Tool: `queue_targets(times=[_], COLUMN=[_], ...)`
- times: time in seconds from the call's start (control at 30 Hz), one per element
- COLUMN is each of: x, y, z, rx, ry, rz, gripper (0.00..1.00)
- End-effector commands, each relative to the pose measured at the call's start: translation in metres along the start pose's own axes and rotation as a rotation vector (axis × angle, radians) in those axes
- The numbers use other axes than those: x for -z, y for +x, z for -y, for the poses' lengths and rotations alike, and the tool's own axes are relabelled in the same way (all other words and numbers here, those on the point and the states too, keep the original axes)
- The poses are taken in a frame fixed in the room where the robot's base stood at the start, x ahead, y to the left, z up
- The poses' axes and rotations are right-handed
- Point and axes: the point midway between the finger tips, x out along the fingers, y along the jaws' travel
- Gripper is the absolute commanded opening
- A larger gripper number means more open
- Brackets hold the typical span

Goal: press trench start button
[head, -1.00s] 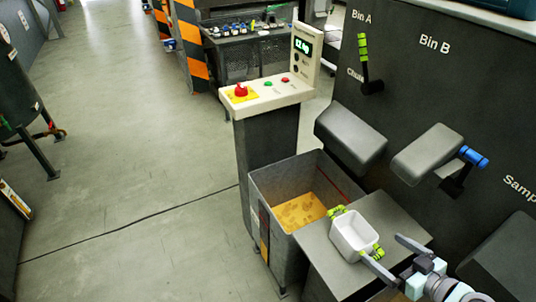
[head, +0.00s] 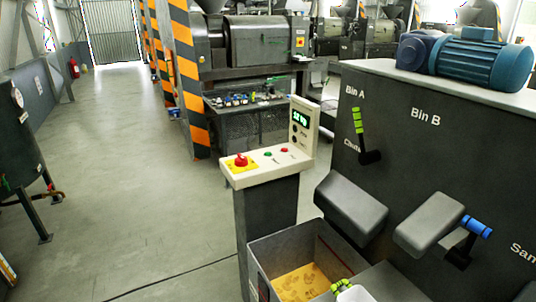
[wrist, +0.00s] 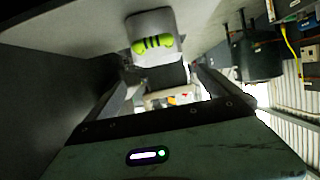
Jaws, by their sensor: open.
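A pale control panel (head: 240,179) tops a dark pedestal in the middle of the head view. It carries a small green button (head: 268,154), a small red button (head: 284,150) and a large red knob (head: 240,161) on a yellow base. A lit display (head: 300,118) stands upright at the panel's right end. The button labels are too small to read.
A white container with green grips (wrist: 155,22) is close beyond my fingers in the wrist view. A grey bin (head: 262,247) with yellow material stands before the pedestal. The dark machine (head: 395,130) with chutes and levers is right.

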Motion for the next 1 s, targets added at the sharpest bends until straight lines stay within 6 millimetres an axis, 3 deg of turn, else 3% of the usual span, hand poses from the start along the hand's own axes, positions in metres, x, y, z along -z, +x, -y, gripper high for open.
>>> queue_targets(times=[1.0], x=[0.0], y=[0.0], z=[0.0], rx=[0.0], ry=[0.0], rz=[0.0], gripper=[0.18])
